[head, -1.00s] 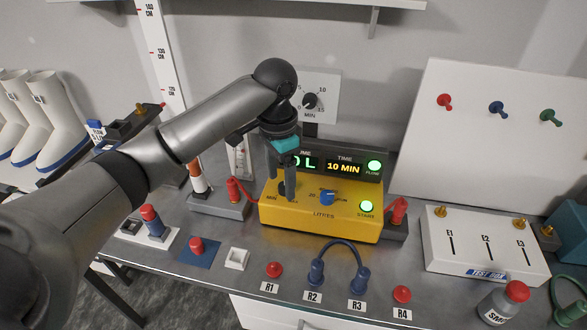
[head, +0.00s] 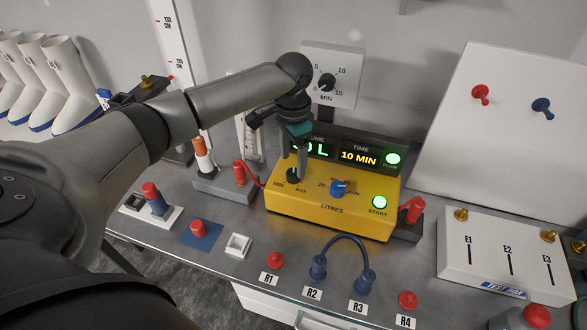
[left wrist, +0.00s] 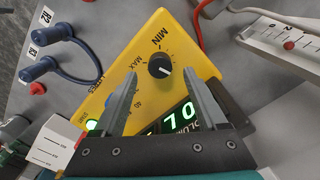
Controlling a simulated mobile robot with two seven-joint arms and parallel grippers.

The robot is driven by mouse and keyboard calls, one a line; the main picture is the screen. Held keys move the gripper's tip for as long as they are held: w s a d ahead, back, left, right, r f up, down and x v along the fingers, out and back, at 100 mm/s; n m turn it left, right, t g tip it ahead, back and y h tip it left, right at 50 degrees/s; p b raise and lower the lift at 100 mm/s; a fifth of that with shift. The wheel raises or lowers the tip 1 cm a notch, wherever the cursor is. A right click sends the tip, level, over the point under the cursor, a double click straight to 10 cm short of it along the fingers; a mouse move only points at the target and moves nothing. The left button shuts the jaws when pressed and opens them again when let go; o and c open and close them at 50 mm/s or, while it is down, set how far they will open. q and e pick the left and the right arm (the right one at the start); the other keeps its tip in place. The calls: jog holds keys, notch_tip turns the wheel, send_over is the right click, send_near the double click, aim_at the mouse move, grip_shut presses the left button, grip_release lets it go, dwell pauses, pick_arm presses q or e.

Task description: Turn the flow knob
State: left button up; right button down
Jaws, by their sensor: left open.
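The flow knob (head: 292,176) is a black dial between MIN and MAX on the left of the yellow box's top (head: 330,213). In the left wrist view the knob (left wrist: 160,66) shows a white pointer line and lies between the fingertips. My left gripper (head: 294,166) points down over the knob, its two fingers apart and nothing held. In the left wrist view the gripper (left wrist: 161,76) is open around the knob's line of sight; I cannot tell whether it touches. My right gripper is not in view.
A blue LITRES knob (head: 338,188) and a green START button (head: 379,202) sit right of the flow knob. The display (head: 340,155) stands behind, reading 10 MIN. A wall timer dial (head: 327,82) is above. Red posts (head: 412,210) flank the box.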

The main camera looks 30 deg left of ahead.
aim_at(293, 172)
pick_arm(q)
jog(key=shift+f, duration=1.95)
grip_shut()
